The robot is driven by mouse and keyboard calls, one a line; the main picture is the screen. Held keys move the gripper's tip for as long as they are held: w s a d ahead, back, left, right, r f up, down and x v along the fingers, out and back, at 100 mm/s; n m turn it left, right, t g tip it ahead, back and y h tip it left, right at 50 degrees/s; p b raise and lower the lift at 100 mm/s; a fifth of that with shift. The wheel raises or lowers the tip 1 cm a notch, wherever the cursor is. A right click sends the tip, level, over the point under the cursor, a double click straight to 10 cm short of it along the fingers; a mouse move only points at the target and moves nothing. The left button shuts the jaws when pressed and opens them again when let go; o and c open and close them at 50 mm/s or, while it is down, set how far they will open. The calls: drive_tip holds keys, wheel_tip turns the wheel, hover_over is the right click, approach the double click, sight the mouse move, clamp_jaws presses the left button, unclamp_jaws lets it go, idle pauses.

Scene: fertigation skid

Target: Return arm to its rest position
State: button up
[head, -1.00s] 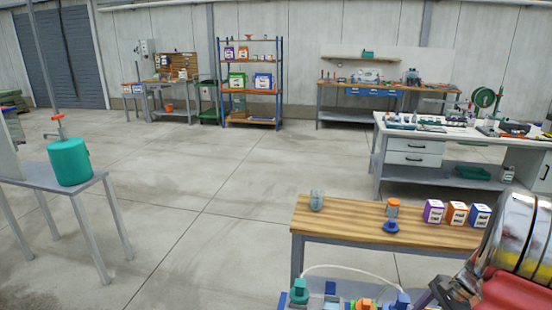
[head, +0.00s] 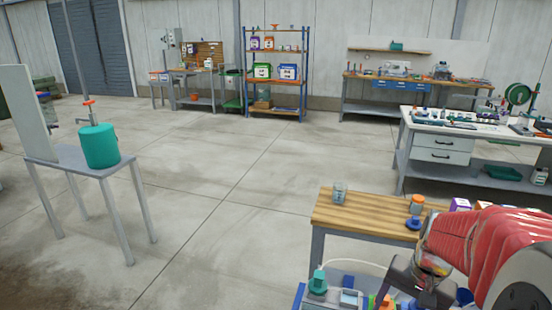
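My arm reaches in from the lower right, with red ribbed bellows and a grey end. My gripper (head: 418,284) is dark and small in the picture, in front of the wooden bench (head: 365,215) and above the blue-and-white skid parts at the bottom edge. Its fingers overlap the coloured fittings behind them, so I cannot tell whether they are apart or closed, or whether anything is between them.
A clear jar (head: 339,193), an orange-lidded jar (head: 416,204) and a blue knob-like part (head: 413,223) stand on the wooden bench. A teal tank (head: 99,146) stands on a grey table at left. The middle floor is clear.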

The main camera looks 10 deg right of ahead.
drive_tip(key=s+a+r+n+t, duration=0.1)
drive_tip(key=a+r+n, duration=0.3)
drive_tip(key=a, duration=0.6)
drive_tip(key=s+a+r+n+t, duration=0.2)
drive_tip(key=a+r+n, duration=0.3)
drive_tip(key=a, duration=0.5)
wheel_tip(320, 180, up, 2)
drive_tip(key=shift+s+a+r+t+h, duration=0.15)
drive_tip(key=shift+s+a+t+h, duration=0.15)
drive_tip(key=shift+t, duration=0.5)
